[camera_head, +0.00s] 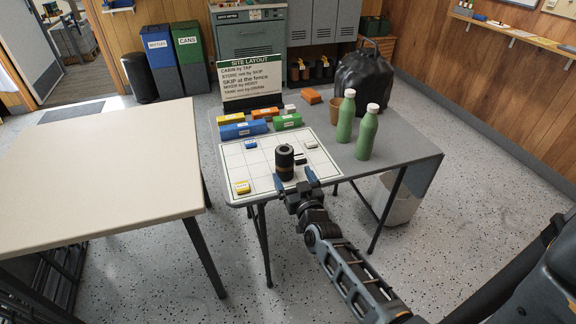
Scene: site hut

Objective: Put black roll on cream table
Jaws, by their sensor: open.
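The black roll (285,162) stands upright on the white grid board (235,168) on the grey table (405,160). It is near the table's front edge. My gripper (294,183) is open, with its blue-tipped fingers apart just in front of the roll's base. I cannot tell whether the fingers reach around the roll or touch it. The cream table (105,165) stands to the left of the grey table. Its visible top is bare.
Small blocks, including a yellow one (242,187), lie on the board. Coloured boxes (243,130) and a site layout sign (252,78) stand behind it. Two green bottles (366,133), a brown cup (334,109) and a black bag (363,80) are at right. A narrow gap separates the tables.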

